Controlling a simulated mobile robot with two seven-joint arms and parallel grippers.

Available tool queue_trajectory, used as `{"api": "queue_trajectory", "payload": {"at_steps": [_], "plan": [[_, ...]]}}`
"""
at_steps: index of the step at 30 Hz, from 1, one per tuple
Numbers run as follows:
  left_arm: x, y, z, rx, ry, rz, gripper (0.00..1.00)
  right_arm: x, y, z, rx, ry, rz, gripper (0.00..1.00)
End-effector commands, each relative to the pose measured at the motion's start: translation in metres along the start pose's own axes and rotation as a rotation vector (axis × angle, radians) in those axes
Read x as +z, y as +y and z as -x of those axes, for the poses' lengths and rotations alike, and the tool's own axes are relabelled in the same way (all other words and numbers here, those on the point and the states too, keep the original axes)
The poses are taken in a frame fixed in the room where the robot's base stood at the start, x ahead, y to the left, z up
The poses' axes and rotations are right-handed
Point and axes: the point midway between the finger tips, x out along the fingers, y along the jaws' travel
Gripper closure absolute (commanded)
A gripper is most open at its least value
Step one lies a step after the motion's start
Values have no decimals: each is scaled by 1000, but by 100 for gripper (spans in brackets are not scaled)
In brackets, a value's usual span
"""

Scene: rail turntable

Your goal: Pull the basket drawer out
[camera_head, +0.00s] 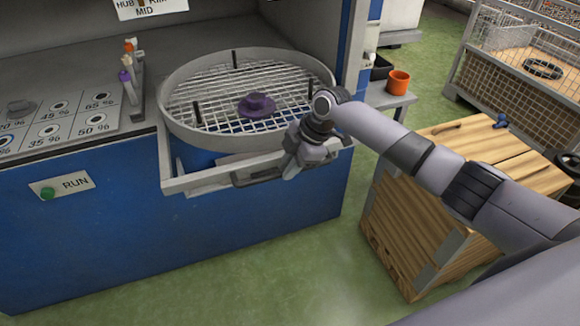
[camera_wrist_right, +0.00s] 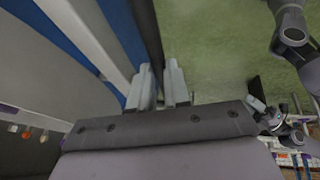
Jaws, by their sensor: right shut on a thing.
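The basket drawer's light grey front frame (camera_head: 205,182) stands out from the blue machine front. A round wire-mesh basket (camera_head: 215,95) with a grey rim sits over it, with a purple hub piece (camera_head: 257,105) in its middle. A dark handle (camera_head: 258,174) runs along the drawer front. My right gripper (camera_head: 296,165) is at the right part of this handle. In the right wrist view, its two fingers (camera_wrist_right: 161,88) are on either side of the dark handle bar (camera_wrist_right: 148,35), shut on it. The wrist partly hides the drawer's right front corner. My left gripper is not in the head view.
A wooden crate (camera_head: 400,225) stands right of the machine, under my right arm. An orange cup (camera_head: 398,82) stands on a small grey side table. A wire cage bin (camera_head: 520,75) is at the back right. Green floor (camera_head: 290,270) before the drawer is clear.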

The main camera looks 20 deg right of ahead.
Motion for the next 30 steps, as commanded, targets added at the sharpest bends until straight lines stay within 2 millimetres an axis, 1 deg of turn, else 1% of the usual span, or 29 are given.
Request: {"api": "queue_trajectory", "payload": {"at_steps": [15,16,17,18,26,28,30], "plan": [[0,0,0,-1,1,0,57,0,2,1,2,-1,1,100],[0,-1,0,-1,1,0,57,0,2,1,2,-1,1,74],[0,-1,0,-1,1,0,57,0,2,1,2,-1,1,64],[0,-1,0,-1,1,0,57,0,2,1,2,-1,1,58],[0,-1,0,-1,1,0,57,0,1,1,2,0,0,58],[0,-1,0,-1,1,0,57,0,2,4,3,0,0,58],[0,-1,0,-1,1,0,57,1,2,11,5,0,1,58]]}}
